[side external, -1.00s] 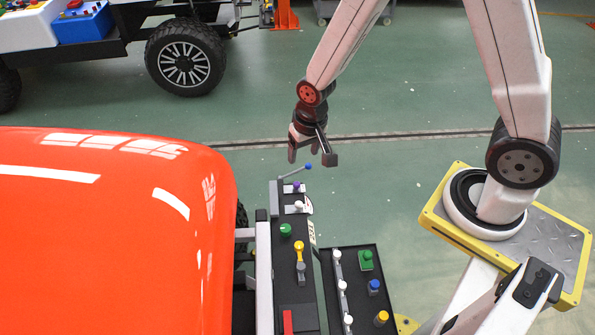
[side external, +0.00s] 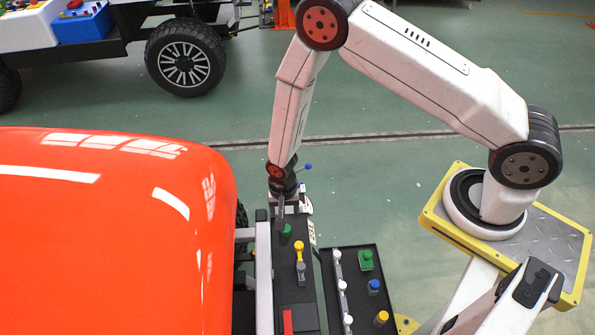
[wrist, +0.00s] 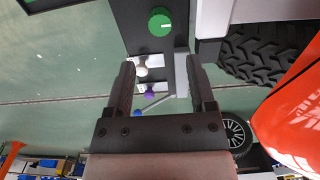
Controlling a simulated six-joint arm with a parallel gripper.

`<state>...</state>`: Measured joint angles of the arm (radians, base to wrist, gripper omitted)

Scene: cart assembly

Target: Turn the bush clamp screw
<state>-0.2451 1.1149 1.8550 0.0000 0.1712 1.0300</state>
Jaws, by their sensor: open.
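A dark panel (side external: 291,283) beside the orange car body carries several coloured controls; I cannot tell which one is the bush clamp screw. A round green knob (side external: 287,231) sits on it and also shows at the top of the wrist view (wrist: 160,21). A white knob (wrist: 141,70), a purple knob (wrist: 149,94) and a blue-tipped lever (wrist: 133,107) show between the fingers in the wrist view. The lever's blue ball (side external: 308,166) shows behind my wrist. My gripper (wrist: 160,64) is open and empty, above the far end of the panel.
The orange car body (side external: 120,240) fills the left. A yellow lever (side external: 299,252) and a red part (side external: 287,320) are nearer on the panel. A dark tray (side external: 360,300) with white, green, blue and yellow knobs lies to the right.

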